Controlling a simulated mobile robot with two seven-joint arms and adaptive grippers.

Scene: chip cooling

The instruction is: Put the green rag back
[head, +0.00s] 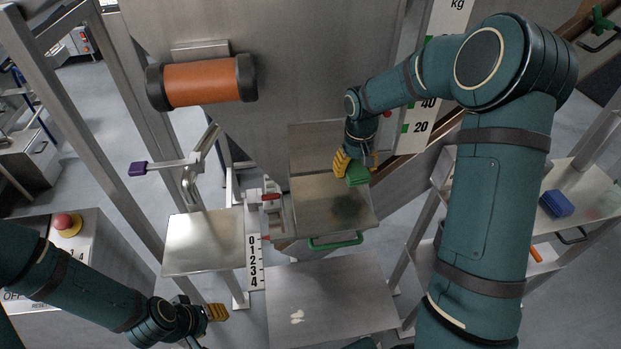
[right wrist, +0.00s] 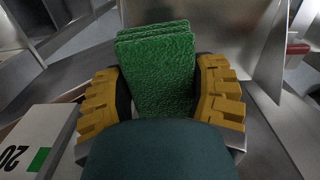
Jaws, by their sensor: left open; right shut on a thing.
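The green rag (head: 358,175) is a small folded green block. It shows large in the right wrist view (right wrist: 160,65), between the two yellow fingers of my right gripper (right wrist: 160,95). In the head view my right gripper (head: 356,163) is shut on the rag and holds it over a metal box (head: 308,213) with a green handle (head: 336,242). A dark patch shows on the box's metal surface below the rag. I cannot tell how high the rag is above it. My left gripper (head: 207,322) is open at the lower left, far from the rag.
A blue block (head: 556,203) lies on the metal shelf (head: 590,180) at the right. A flat metal plate (head: 203,242) and a lever with a purple grip (head: 138,169) are at the left. An orange cylinder (head: 203,83) is above. A metal tray (head: 340,305) is in front.

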